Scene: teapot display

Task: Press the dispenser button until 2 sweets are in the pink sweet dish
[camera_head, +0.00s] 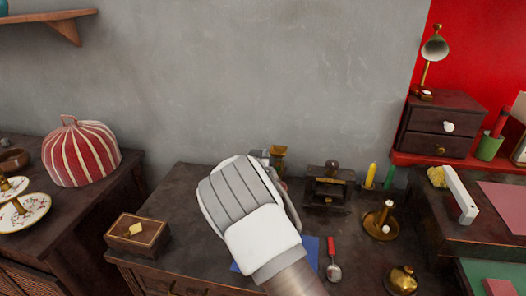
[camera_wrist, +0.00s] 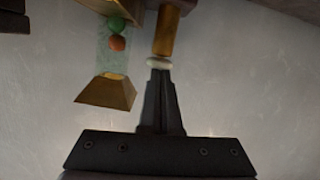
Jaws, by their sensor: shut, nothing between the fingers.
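My gripper (camera_wrist: 160,74) is shut and empty in the wrist view. Its fingertips are at the pale button (camera_wrist: 158,62) on the end of a gold cylinder (camera_wrist: 166,32); I cannot tell whether they press it. Beside it is the dispenser's clear tube (camera_wrist: 100,52) with a green sweet (camera_wrist: 116,23) and an orange sweet (camera_wrist: 117,43), and a flared gold hopper (camera_wrist: 106,93). In the head view only the gold hopper (camera_head: 278,154) clearly shows behind my white arm, which hides the gripper and much of the dispenser. The pink sweet dish is not visible in either view.
A dark metal device (camera_head: 328,188) and brass candle holder (camera_head: 380,222) stand right.

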